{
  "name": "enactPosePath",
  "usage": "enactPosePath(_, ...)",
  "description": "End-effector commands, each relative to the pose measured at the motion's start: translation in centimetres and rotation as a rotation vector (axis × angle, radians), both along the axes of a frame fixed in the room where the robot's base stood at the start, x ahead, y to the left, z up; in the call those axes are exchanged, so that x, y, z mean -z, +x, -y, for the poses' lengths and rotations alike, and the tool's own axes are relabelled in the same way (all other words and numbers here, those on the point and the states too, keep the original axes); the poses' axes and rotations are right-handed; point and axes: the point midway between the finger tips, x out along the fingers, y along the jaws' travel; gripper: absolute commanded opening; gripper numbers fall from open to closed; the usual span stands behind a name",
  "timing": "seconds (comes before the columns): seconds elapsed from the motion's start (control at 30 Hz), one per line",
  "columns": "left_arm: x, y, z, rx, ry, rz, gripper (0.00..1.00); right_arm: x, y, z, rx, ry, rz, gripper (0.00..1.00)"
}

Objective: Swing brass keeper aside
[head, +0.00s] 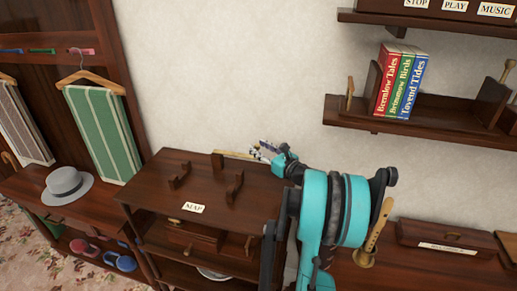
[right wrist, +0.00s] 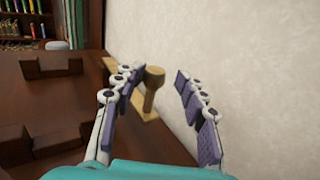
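A brass-coloured keeper (right wrist: 150,95), a flat bar with an upright knob, shows in the right wrist view on the dark wooden cabinet top beside the wall. In the head view its bar (head: 235,155) lies along the back edge of the cabinet, and its knob is hidden by my gripper. My right gripper (head: 266,150) is at the bar's right end. In the right wrist view my right gripper (right wrist: 160,92) is open, with the knob between its spread fingers, nearer the left finger. I cannot tell whether that finger touches it. My left gripper is not in view.
Notched wooden cradles (head: 233,187) stand on the cabinet top beside a MAP label (head: 193,208). The wall is close to the right finger. A wall shelf (head: 420,115) with three books is at upper right. A brass horn-shaped thing (head: 377,235) is right of my arm.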

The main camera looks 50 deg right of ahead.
Motion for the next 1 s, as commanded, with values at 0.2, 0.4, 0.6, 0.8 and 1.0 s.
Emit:
enactPosePath(0.2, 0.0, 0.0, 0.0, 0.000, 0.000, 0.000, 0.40, -0.5, 0.1, -0.1, -0.004, 0.000, 0.000, 0.41)
enactPosePath(0.4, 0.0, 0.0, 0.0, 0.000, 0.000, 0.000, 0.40, -3.8, 0.0, -0.1, -0.003, 0.000, 0.000, 0.41)
enactPosePath(0.6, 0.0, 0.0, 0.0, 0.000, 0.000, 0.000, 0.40, -7.6, -0.1, 0.0, -0.001, 0.000, 0.000, 0.41)
enactPosePath(0.8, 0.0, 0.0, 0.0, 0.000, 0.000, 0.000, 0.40, -9.7, -0.1, 0.1, 0.000, 0.000, 0.000, 0.41)
enactPosePath(1.0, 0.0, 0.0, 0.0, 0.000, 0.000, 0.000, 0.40, -10.0, -0.2, 0.1, 0.000, 0.000, 0.000, 0.41)
